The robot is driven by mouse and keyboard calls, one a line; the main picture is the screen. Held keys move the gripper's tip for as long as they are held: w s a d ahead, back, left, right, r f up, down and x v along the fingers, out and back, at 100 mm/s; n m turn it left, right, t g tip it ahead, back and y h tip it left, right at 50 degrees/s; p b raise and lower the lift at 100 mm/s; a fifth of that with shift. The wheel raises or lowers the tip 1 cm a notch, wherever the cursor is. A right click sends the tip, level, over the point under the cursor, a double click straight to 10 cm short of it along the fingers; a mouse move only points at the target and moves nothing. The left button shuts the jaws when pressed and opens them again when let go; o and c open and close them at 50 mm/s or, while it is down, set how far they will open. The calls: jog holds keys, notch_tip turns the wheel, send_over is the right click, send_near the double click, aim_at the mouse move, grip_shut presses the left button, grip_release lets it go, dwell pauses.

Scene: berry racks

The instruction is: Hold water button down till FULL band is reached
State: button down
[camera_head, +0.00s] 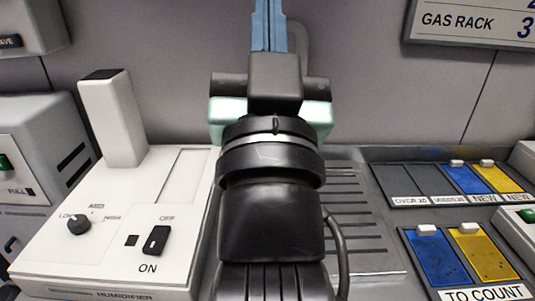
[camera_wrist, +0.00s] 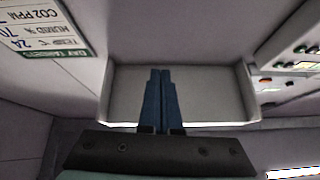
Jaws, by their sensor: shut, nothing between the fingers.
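My gripper (camera_head: 269,30) points up and away from me in the head view, over the middle of the bench. In the wrist view its two blue fingers (camera_wrist: 160,98) are together with nothing between them, in front of a pale box-like surface (camera_wrist: 205,90). I cannot identify the water button or a FULL band for certain. A small FULL label (camera_head: 18,190) shows on a grey unit at the left edge of the head view, near a green button (camera_head: 4,161). My arm hides the middle of the bench.
A white humidifier (camera_head: 60,245) with a dial (camera_head: 78,224) and a black switch (camera_head: 156,240) stands left of my arm. Trays (camera_head: 405,245) with blue and yellow cards lie to the right. A panel with several knobs (camera_wrist: 298,60) is at the right of the wrist view.

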jog(key=w+m+g+p, duration=0.1)
jog(key=w+g+p, duration=0.3)
jog(key=w+p, duration=0.55)
jog(key=f+m+g+p, duration=0.1)
jog(key=f+g+p, duration=0.1)
jog(key=p, duration=0.7)
jog(key=s+f+m+g+p, duration=0.1)
jog(key=f+g+p, duration=0.2)
jog(key=f+p, duration=0.2)
jog(key=f+m+g+p, duration=0.2)
jog(key=f+p, duration=0.1)
jog(key=p, duration=0.9)
jog(key=shift+s+d+f+g+p, duration=0.25)
jog(key=shift+s+f+g+p, duration=0.1)
jog(key=shift+g, duration=0.05)
jog(key=s+f+m+g+p, duration=0.2)
jog(key=s+f+p, duration=0.4)
jog(key=s+p, duration=0.3)
jog(key=shift+a+g+y+p, duration=0.3)
jog(key=shift+a+g+p, duration=0.05)
jog(key=shift+g+p, duration=0.6)
jog(key=shift+f, duration=0.1)
notch_tip(320, 180, down, 8)
jog(key=b, duration=0.8)
jog(key=shift+f, duration=0.25)
